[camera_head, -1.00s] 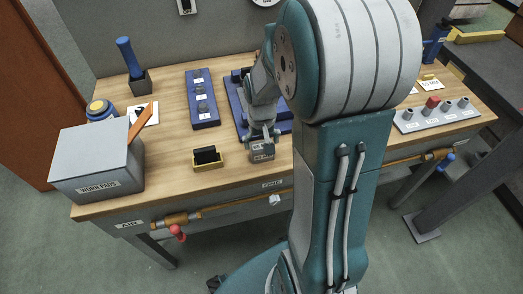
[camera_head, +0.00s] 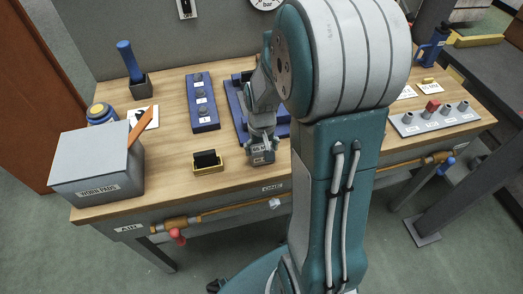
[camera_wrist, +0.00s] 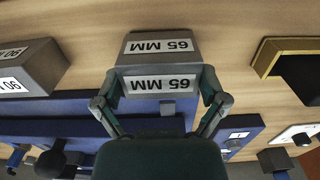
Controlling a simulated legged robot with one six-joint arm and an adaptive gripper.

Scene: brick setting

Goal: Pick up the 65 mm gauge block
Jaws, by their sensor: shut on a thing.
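The 65 mm gauge block (camera_wrist: 158,60) is a grey block with white "65 MM" labels on two faces. It sits on the wooden bench top in front of the blue base plate, and it also shows in the head view (camera_head: 262,158). My gripper (camera_wrist: 160,90) is shut on the block, with one finger against each side. In the head view my gripper (camera_head: 262,143) is directly above the block and partly covers its top. I cannot see any clear gap under the block.
A "90 MM" block (camera_wrist: 25,68) stands beside it in the wrist view. A yellow-edged black holder (camera_head: 208,161) is left of the block. A blue rack (camera_head: 202,103), a grey "WORN PADS" bin (camera_head: 95,162) and a grey peg tray (camera_head: 437,118) are also on the bench.

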